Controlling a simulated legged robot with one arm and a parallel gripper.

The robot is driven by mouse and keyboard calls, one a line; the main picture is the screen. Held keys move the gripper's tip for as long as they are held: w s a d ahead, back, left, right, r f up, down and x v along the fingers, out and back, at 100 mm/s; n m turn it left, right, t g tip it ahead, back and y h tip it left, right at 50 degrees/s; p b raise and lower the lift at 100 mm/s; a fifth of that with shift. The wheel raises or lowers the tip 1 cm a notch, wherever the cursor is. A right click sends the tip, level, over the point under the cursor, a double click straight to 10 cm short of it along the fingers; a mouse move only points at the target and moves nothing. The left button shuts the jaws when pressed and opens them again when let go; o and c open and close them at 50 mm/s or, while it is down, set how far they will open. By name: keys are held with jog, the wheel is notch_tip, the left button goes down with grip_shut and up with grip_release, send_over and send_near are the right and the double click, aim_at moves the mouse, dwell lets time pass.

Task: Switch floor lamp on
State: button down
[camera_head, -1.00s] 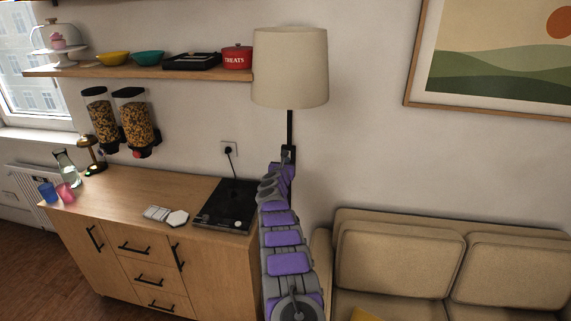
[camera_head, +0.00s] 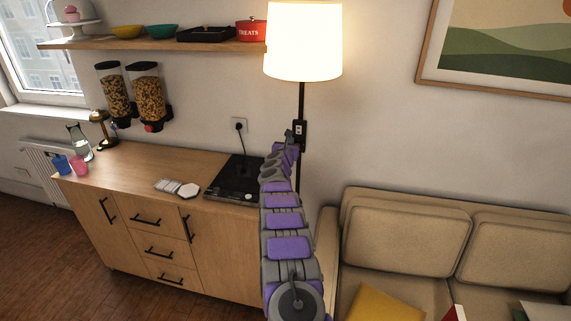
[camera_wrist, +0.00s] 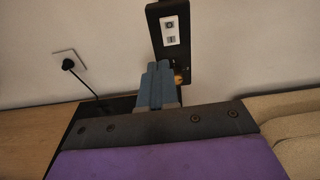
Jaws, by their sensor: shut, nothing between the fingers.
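The floor lamp (camera_head: 303,42) stands between the counter and the sofa, and its shade glows brightly. Its black pole carries a black switch box (camera_head: 300,132). In the wrist view the switch box (camera_wrist: 170,38) shows a white plate with two small buttons, one above the other. My gripper (camera_head: 289,137) is at the switch box, on its left side. In the wrist view my gripper (camera_wrist: 158,72) is shut and empty, with its fingertips just below and left of the white plate. I cannot tell whether the fingers touch the box.
A wooden counter (camera_head: 140,170) with a black hotplate (camera_head: 235,180) lies to the left of my arm. A beige sofa (camera_head: 405,235) stands to the right. A shelf (camera_head: 150,45) hangs above the counter. A wall socket (camera_head: 239,125) holds a black plug.

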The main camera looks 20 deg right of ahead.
jog(key=s+a+f+b, duration=0.1)
jog(key=s+a+b, duration=0.2)
jog(key=s, duration=0.5)
jog(key=shift+f, duration=0.4)
dwell(0.8)
